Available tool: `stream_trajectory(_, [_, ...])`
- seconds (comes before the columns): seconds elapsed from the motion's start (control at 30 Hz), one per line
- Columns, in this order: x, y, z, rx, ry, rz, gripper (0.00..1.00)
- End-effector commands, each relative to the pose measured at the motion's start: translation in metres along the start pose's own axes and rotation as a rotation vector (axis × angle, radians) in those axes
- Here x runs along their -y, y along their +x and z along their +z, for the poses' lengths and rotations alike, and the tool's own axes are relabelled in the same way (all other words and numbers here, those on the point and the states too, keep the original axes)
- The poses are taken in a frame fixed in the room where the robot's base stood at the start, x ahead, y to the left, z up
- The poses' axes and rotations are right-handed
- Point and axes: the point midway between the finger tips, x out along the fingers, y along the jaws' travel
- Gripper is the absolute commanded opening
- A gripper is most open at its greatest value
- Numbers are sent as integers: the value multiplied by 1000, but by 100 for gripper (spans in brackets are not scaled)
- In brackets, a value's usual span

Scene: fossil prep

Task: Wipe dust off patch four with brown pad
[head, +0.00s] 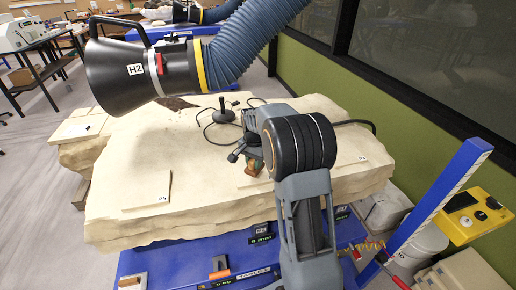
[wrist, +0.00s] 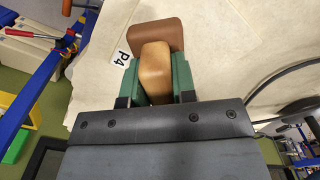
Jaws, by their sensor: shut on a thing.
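The brown pad (wrist: 155,35) shows in the wrist view as a brown block with a tan handle (wrist: 155,68). My gripper (wrist: 155,85) is shut on the handle, with a green finger on each side. In the head view the pad (head: 254,167) is a small brown piece below my gripper (head: 250,148), partly hidden by my arm. A white label P4 (wrist: 122,58) lies on the pale stone just left of the pad in the wrist view. The pad is over or on patch four; I cannot tell whether it touches.
The pale stone block (head: 215,215) fills the middle, with a patch marked P5 (head: 148,192) at left. A black extraction hood (head: 122,75) on a blue hose (head: 240,45) hangs over its back. A blue post (head: 440,195) stands at right. A black joystick-like object (head: 223,113) lies behind my gripper.

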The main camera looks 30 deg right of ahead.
Motion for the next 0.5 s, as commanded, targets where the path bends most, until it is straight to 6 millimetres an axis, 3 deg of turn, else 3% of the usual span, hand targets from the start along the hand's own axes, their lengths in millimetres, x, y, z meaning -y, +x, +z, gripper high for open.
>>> stream_trajectory(0.1, [1,-16,0,-3,-1,-2,3])
stream_trajectory(0.5, [0,-48,0,-3,1,-3,3])
